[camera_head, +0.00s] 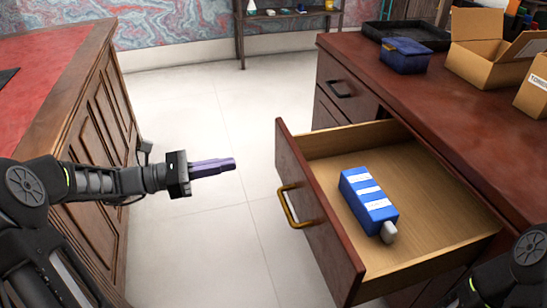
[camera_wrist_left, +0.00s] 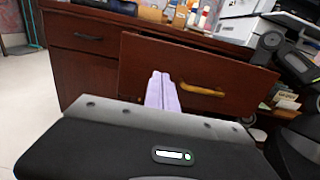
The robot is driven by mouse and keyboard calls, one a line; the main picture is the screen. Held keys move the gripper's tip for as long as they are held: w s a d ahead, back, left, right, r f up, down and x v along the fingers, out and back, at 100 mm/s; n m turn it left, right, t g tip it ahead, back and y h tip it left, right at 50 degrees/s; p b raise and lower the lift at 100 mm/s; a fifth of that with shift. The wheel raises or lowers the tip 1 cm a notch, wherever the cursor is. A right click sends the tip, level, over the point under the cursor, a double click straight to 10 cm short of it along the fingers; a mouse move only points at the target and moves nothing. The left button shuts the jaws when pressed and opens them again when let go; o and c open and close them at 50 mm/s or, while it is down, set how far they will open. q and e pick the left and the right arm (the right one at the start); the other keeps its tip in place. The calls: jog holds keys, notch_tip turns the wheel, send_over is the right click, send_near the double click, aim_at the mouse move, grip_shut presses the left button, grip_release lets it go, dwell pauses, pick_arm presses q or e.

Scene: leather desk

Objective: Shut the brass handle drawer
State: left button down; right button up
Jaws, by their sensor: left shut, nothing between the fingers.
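The brass handle drawer (camera_head: 317,222) stands pulled out of the dark red desk on the right in the head view. Its brass handle (camera_head: 291,206) is on the front panel. A blue and white box-like object (camera_head: 368,197) lies inside it. My left gripper (camera_head: 232,164) is shut and empty, in the air to the left of the drawer front, apart from it. In the left wrist view the closed fingers (camera_wrist_left: 162,80) point toward the drawer front (camera_wrist_left: 145,62), left of the handle (camera_wrist_left: 201,90). My right gripper is out of view; only part of my right arm shows at the lower right.
The desk top (camera_head: 440,95) carries a dark blue box (camera_head: 405,60), an open cardboard box (camera_head: 480,55) and a black tray (camera_head: 400,34). A wooden cabinet (camera_head: 85,130) stands on the left. Clear tiled floor (camera_head: 215,110) lies between it and the desk.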

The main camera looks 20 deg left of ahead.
aim_at(286, 153)
pick_arm(q)
jog(key=b+x, duration=0.3)
jog(key=x, duration=0.9)
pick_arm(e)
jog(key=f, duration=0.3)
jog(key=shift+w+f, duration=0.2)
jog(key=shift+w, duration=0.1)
pick_arm(q)
jog(key=shift+w+d, duration=0.1)
jog(key=shift+d, duration=0.1)
jog(key=shift+w+d, duration=0.3)
jog(key=shift+d, duration=0.2)
jog(key=p+x, duration=0.3)
jog(key=x, duration=2.8)
jog(key=shift+w+d+r+p, duration=0.15)
jog(key=shift+r+p, duration=0.05)
jog(key=shift+p, duration=0.1)
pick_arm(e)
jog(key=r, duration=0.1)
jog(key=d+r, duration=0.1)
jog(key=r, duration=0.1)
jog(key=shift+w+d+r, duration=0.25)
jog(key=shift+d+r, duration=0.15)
pick_arm(q)
jog(key=shift+r, duration=0.15)
